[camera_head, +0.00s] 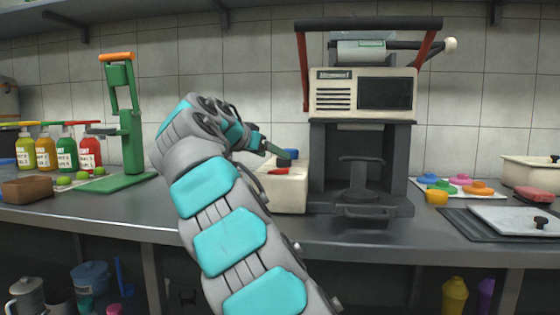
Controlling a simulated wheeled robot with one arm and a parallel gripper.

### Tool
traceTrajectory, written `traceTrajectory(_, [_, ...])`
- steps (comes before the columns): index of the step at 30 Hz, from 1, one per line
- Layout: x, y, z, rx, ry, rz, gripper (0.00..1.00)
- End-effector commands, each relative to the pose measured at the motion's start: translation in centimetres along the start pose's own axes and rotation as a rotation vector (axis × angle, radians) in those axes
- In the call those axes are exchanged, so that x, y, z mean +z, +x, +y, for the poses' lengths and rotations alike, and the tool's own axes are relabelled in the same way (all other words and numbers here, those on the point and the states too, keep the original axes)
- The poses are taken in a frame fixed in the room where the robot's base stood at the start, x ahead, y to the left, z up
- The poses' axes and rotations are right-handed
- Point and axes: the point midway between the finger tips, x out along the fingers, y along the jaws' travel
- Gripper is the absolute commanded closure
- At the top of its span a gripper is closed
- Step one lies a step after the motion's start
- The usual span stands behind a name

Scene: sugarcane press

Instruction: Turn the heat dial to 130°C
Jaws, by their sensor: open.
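My gripper (262,146) is at the end of my grey and turquoise arm, just above and left of a cream box (284,192) on the counter. It is open, and I see nothing held in it. The box has a red part (278,171) and a blue part (288,154) at its top, partly behind the gripper. A cream and dark grey press machine (335,93) stands directly right of the box, with a dark panel (385,94) on its front. I cannot make out a heat dial or any temperature marks; the arm and gripper hide some of this area.
A green hand press (129,140) and several sauce bottles (66,154) stand at the left. Colourful lids (475,187), a yellow cup (437,196) and a white lid (510,219) on a dark tray are at the right. Red lever arms (303,70) flank the machine's top.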

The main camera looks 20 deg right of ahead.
Motion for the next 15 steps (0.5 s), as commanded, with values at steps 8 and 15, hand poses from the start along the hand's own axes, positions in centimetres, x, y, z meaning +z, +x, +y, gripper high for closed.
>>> traceTrajectory(8, [0.1,4.5,-0.1,0.000,-0.002,-0.003,0.19])
traceTrajectory(15, [0.0,5.6,-0.1,-0.002,-0.001,0.000,0.19])
